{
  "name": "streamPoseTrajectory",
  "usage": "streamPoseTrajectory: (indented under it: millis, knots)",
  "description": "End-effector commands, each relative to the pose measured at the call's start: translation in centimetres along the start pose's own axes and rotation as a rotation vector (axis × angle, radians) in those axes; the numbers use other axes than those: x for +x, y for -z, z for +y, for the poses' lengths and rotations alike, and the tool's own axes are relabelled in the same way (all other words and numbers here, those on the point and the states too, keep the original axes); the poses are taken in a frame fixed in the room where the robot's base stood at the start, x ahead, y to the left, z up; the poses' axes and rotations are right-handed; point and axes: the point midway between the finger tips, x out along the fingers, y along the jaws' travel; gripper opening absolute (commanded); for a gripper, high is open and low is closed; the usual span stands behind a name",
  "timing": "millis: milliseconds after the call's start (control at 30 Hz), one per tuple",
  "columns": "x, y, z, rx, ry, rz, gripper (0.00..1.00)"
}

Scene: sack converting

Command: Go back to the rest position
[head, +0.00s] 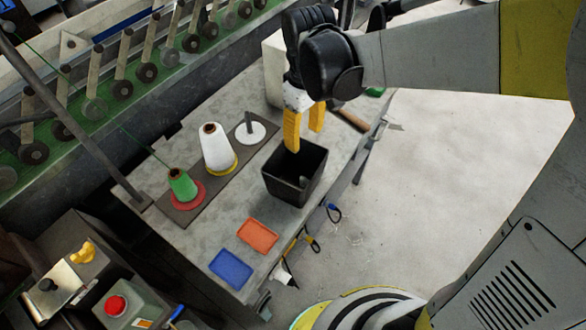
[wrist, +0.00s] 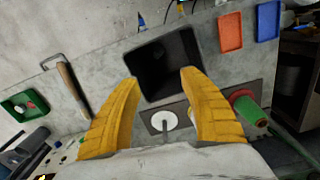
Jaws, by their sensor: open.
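My gripper (head: 305,128) has yellow fingers that are apart, with nothing between them. In the head view it hangs over the back of a black open bin (head: 294,172) on the grey table. In the wrist view the fingers (wrist: 158,85) point toward the same bin (wrist: 165,64), whose inside looks dark and empty. My arm reaches in from the upper right of the head view.
Left of the bin, a dark plate carries a green cone (head: 182,185), a white cone (head: 217,150) and a white disc with a peg (head: 250,130). Orange (head: 257,235) and blue (head: 231,269) trays lie in front. A wooden-handled tool (wrist: 73,88) and green tray (wrist: 25,107) lie beyond.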

Motion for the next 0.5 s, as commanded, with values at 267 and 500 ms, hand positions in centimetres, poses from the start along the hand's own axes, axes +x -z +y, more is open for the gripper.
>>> streamPoseTrajectory:
  millis: [267,500]
  knots:
    - [-3.6,0.0,0.0,0.0,0.0,0.0,0.52]
    - [-3.9,0.0,0.0,0.0,0.0,0.0,0.52]
